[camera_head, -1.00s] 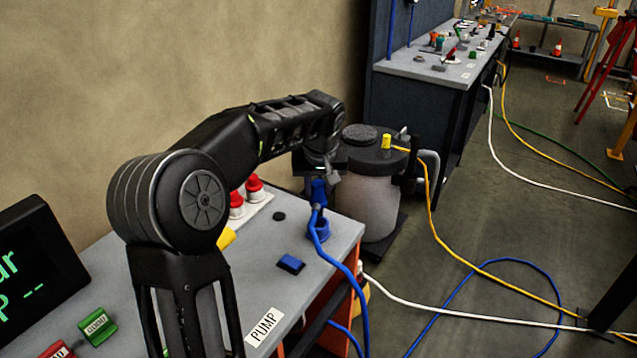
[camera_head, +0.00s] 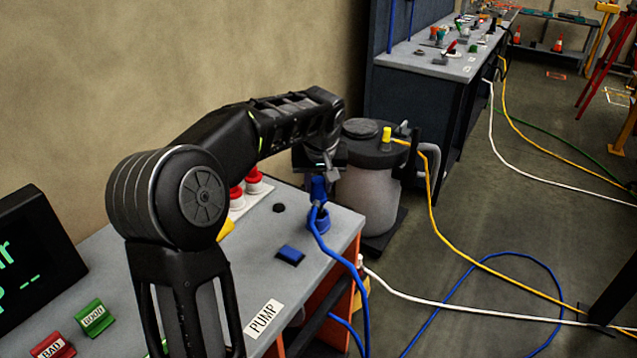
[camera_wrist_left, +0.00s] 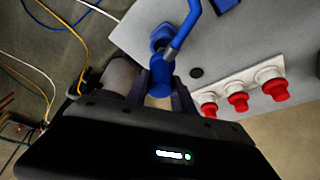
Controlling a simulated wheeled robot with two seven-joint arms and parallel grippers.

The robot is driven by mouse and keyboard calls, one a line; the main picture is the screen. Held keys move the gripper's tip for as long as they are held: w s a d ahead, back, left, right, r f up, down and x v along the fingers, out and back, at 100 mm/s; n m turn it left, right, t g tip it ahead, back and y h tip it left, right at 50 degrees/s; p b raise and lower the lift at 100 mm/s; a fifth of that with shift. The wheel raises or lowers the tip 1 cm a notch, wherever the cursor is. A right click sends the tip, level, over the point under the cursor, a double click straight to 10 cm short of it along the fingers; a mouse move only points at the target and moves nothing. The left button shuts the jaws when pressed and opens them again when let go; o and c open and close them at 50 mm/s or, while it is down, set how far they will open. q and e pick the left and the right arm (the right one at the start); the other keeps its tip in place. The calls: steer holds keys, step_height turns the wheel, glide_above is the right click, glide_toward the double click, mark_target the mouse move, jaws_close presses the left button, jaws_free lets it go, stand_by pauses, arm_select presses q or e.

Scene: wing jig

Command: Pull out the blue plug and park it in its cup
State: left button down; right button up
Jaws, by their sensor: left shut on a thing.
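The blue plug (camera_head: 318,188) is upright in the jaws of my left gripper (camera_head: 320,172), over the table's far right corner. In the left wrist view, the plug (camera_wrist_left: 161,76) sits between the two dark fingers of the shut gripper (camera_wrist_left: 160,98). A blue cable runs from it. The blue cup (camera_head: 320,221) stands on the table directly below the plug; it also shows in the left wrist view (camera_wrist_left: 161,36). The plug's lower end and the cup's mouth overlap in view, so I cannot tell whether the plug is inside. My right gripper is not in view.
Red buttons (camera_wrist_left: 238,101) on a white plate are close beside the gripper. A blue block (camera_head: 290,256) and a dark round spot (camera_head: 279,208) are on the grey table (camera_head: 262,272). A pale tank (camera_head: 366,198) stands just beyond the corner. Cables cross the floor.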

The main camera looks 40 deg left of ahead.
mark_target(319, 195)
arm_select(q)
steer(key=shift+f, duration=0.25)
stand_by(0.3)
steer(key=shift+f+b, duration=0.45)
steer(key=shift+b, duration=0.15)
steer(key=shift+f+b, duration=1)
steer(key=shift+f, duration=0.15)
stand_by(0.4)
steer(key=c, duration=1)
jaws_free()
steer(key=shift+d+r, duration=0.1)
steer(key=v, duration=0.7)
steer(key=shift+s+r, duration=0.15)
steer(key=shift+r, duration=0.15)
